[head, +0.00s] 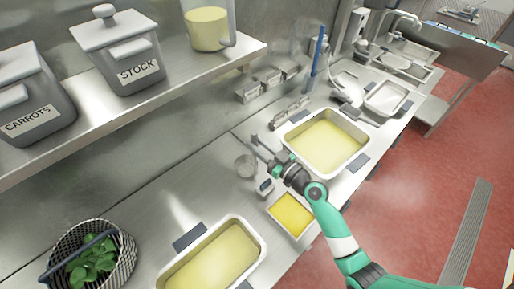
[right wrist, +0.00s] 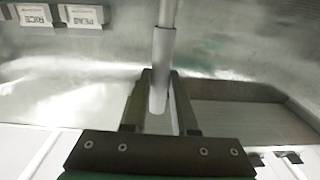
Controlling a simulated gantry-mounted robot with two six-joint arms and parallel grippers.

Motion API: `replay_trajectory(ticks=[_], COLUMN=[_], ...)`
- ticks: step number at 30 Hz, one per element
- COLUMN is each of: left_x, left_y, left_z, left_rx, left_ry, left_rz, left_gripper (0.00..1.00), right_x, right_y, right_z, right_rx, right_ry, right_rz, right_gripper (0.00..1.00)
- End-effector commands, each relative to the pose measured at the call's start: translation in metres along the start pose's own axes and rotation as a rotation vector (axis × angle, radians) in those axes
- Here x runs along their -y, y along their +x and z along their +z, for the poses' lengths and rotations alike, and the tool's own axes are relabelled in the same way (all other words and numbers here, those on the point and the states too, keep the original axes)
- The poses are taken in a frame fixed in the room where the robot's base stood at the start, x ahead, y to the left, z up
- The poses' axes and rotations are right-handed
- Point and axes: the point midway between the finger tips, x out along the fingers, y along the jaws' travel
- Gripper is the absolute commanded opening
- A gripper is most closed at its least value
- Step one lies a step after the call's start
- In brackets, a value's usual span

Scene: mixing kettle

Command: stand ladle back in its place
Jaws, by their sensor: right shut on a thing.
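My right gripper (head: 262,148) is over the steel counter, between the two large pans of yellow liquid. In the right wrist view, my right gripper (right wrist: 160,90) is shut on a grey cylindrical handle (right wrist: 163,60), which stands nearly upright between the fingers; I take it for the ladle's. Its upper end runs out of the picture and its bowl is not clear there. In the head view a round, shiny cup-like shape (head: 246,165) is just left of the gripper; I cannot tell whether it is the ladle's bowl or a holder. My left gripper is not in view.
A large pan (head: 352,162) is right of the gripper, another (head: 262,262) is nearer, and a small yellow tray (head: 291,231) lies between. Labelled holders (head: 262,84) line the wall. A shelf (head: 165,95) with canisters overhangs the left. A basket (head: 125,262) stands at the lower left.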

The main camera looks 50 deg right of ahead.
Motion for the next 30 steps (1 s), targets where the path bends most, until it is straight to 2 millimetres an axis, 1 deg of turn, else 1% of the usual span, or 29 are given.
replay_trajectory(ticks=[6,10,11,12,15,23,26,27,29,30], left_x=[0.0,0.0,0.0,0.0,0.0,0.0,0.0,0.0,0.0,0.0], left_y=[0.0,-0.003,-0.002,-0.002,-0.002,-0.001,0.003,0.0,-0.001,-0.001], left_z=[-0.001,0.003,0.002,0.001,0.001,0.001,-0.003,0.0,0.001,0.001], left_rx=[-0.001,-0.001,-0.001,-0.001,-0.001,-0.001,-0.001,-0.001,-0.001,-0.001], left_ry=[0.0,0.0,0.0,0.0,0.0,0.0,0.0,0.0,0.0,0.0], left_rz=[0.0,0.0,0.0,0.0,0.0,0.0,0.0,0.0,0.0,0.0], left_gripper=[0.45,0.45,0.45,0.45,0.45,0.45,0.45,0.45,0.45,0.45], right_x=[0.0,0.0,0.0,0.0,0.0,0.0,0.0,0.0,0.0,0.0], right_y=[0.0,0.0,0.0,0.0,0.0,0.0,0.0,-0.006,-0.015,-0.024], right_z=[-0.001,0.003,0.002,0.001,0.001,0.001,-0.003,0.0,0.001,0.001], right_rx=[-0.003,-0.003,-0.002,-0.001,-0.001,-0.002,-0.002,-0.001,-0.001,-0.001], right_ry=[0.0,-0.001,-0.001,0.0,0.0,0.0,0.001,0.001,0.001,0.0], right_rz=[0.0,0.0,0.0,0.0,0.0,0.0,0.0,0.001,0.002,0.002], right_gripper=[0.0,0.0,0.32,0.39,0.56,0.56,0.56,0.56,0.56,0.56])
